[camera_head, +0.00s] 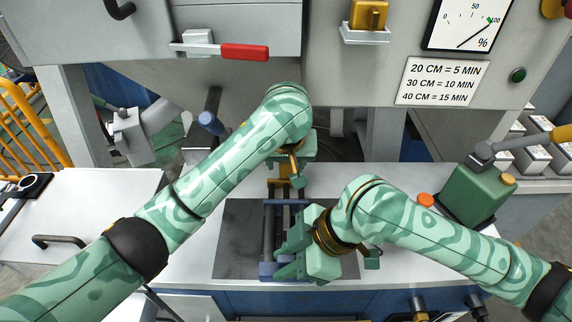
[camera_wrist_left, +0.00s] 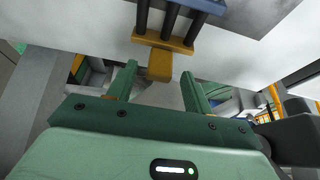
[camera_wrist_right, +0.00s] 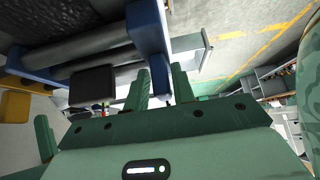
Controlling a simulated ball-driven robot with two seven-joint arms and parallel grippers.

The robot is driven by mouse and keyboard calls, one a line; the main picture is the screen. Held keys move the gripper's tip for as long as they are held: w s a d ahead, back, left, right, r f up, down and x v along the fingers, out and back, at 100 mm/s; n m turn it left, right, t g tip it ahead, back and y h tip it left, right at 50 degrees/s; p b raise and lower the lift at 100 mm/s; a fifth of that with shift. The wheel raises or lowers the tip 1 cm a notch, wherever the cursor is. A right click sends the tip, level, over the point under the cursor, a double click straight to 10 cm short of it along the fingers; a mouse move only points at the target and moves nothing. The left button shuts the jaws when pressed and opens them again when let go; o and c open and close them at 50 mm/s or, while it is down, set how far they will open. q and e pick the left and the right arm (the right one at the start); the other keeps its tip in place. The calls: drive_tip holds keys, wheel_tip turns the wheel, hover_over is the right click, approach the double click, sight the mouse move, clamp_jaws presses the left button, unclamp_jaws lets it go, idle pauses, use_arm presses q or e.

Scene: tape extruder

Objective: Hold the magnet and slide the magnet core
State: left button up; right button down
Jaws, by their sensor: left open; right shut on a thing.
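The magnet appears to be the rod assembly lying on the bench, with dark parallel rods (camera_head: 270,228), a blue end piece (camera_head: 268,270) at the near end and a yellow end piece (camera_wrist_left: 155,42) at the far end. A black block (camera_wrist_right: 93,87), possibly the core, sits on the rods in the right wrist view. My right gripper (camera_head: 281,257) is shut on the blue end piece; the exact contact is partly hidden. My left gripper (camera_head: 296,171) is open at the far end. In the left wrist view, the yellow tab (camera_wrist_left: 160,66) lies between its fingertips, without clear contact.
A dark mat (camera_head: 235,240) lies under the assembly on the white bench (camera_head: 190,245). A green device with an orange knob (camera_head: 470,195) stands at the right. A red-handled lever (camera_head: 243,52) and a dial (camera_head: 474,22) are on the machine above.

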sight(286, 181)
use_arm(q)
drive_tip(key=shift+x, duration=1.35)
drive_tip(key=c, duration=1.1)
drive_tip(key=shift+s, duration=1.4)
clamp_jaws()
drive_tip(key=o, duration=1.1)
unclamp_jaws()
